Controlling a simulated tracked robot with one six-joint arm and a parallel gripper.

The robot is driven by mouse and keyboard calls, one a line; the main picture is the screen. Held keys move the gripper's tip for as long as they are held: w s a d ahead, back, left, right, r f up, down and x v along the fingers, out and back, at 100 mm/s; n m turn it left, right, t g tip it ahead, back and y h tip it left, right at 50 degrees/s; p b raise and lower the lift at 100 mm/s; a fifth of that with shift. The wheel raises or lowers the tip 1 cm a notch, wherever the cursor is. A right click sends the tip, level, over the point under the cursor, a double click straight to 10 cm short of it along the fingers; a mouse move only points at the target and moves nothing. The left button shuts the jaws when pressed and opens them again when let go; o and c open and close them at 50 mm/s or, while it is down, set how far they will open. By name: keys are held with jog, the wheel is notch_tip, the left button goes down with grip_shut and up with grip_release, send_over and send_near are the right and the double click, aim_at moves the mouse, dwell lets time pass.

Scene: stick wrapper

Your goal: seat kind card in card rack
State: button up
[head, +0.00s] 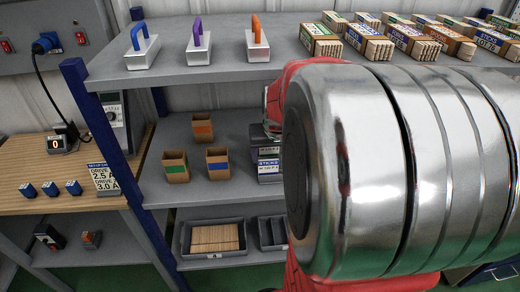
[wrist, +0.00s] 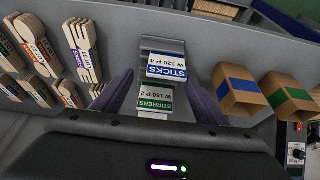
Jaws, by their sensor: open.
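The card rack (wrist: 163,44) stands on the middle shelf, a grey holder seen in the wrist view. A card printed STICKS W 120 P 4 (wrist: 165,68) with a blue band sits at it. A card printed STIRRERS W 150 P 2 (wrist: 155,98) with a green band is closer to my gripper. My gripper (wrist: 163,108) is open, with one finger on each side of the green-banded card's area; contact cannot be told. In the head view the rack's lower part and the STICKS card (head: 268,165) show, while my arm hides the gripper's fingers.
Cardboard boxes with blue (wrist: 238,88) and green (wrist: 290,96) bands stand beside the rack; an orange-banded box (head: 203,127) is behind them. A tray of sticks (head: 214,238) is on the lower shelf.

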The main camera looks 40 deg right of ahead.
jog(key=v, duration=1.2)
dwell(0.6)
jog(key=s+a+f+n+t+y, duration=0.1)
jog(key=s+a+n, duration=0.2)
jog(key=a, duration=0.9)
jog(key=s+a+f+n+y, duration=0.1)
jog(key=s+a+f+n, duration=0.1)
jog(key=a, duration=1.1)
jog(key=shift+s+a+f+n+t+y, duration=0.2)
jog(key=shift+s+n+t+y, duration=0.15)
jog(key=shift+s+n, duration=0.5)
jog(key=shift+w, duration=0.1)
